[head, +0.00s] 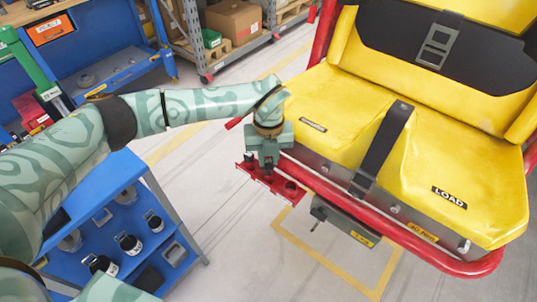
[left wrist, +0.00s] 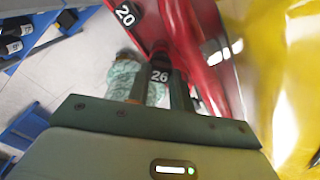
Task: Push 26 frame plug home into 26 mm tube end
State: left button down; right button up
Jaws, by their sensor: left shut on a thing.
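My left gripper (head: 268,166) points down at the left side of the yellow seat car, over a red plate (head: 262,178) with dark round pieces on it. In the left wrist view its two fingers (left wrist: 161,92) are shut on a black plug with a white "26" (left wrist: 160,76). The red plate also shows there (left wrist: 150,22), with a black "20" piece (left wrist: 126,14) beyond the gripper. A red tube (left wrist: 190,45) runs just right of the fingers. The 26 mm tube end is not clearly seen, and I cannot tell how deep the plug sits. My right gripper is out of view.
The yellow seat (head: 330,105) and its red frame rail (head: 400,238) stand close on the right. A grey box (head: 345,222) hangs below the rail. A blue shelf cart (head: 120,215) with dark items stands lower left. Open floor lies between cart and car.

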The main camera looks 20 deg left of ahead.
pick_arm(q)
jog(key=shift+f+b, duration=0.3)
jog(key=shift+f, duration=1)
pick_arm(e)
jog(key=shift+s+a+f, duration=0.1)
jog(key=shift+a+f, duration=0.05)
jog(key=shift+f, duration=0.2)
pick_arm(q)
jog(key=c, duration=0.8)
grip_release()
jog(key=shift+c, duration=0.2)
jog(key=shift+r, duration=0.1)
jog(key=shift+c, duration=0.5)
jog(key=shift+d+r, duration=0.1)
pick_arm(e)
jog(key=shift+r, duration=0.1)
